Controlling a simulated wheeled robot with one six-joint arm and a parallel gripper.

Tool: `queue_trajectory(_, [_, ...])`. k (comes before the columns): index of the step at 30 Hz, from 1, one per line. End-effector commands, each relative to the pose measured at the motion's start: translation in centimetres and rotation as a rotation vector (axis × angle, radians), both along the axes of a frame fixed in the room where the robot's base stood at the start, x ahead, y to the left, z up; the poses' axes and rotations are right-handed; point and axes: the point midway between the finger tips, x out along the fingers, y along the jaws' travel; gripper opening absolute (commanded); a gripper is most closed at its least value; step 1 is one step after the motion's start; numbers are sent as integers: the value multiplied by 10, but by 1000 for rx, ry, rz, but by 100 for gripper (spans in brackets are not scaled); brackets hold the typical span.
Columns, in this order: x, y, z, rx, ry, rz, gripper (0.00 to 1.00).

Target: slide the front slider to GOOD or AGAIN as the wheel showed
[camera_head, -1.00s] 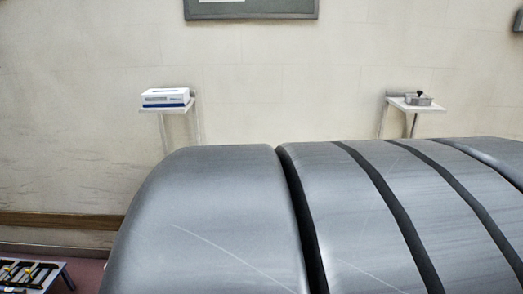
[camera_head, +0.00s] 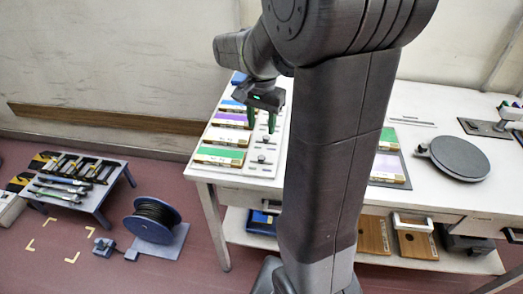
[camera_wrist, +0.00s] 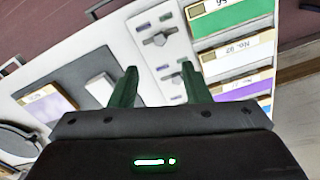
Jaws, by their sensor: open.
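A pale slider panel (camera_head: 258,168) lies near the left end of the white table, and it also shows in the wrist view (camera_wrist: 145,25). Its front slider (camera_wrist: 158,39) has a grey knob between two small labels too small to read; in the head view this knob (camera_head: 261,159) is near the table's front edge. A second slider (camera_wrist: 177,99) lies farther back, partly hidden by my gripper in the wrist view. My gripper (camera_head: 261,128) is open and empty above the panel. In the wrist view its green fingertips (camera_wrist: 158,70) point toward the panel, apart from the front knob.
Coloured, labelled boxes (camera_wrist: 225,22) line one side of the panel. A dark round disc (camera_head: 460,158) lies on the table's right part. Drawers and a lower shelf (camera_head: 430,262) are under the tabletop. A low bench (camera_head: 85,185) and a cable reel (camera_head: 152,218) stand left on the floor.

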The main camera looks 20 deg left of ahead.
Motion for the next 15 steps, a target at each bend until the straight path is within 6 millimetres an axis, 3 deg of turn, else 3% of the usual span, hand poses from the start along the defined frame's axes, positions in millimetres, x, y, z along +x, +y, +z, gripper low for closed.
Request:
queue_trajectory(9, [-1, -1, -70, -4, 4, 0, 43])
queue_trajectory(15, [0, -1, -101, -3, 3, 0, 43])
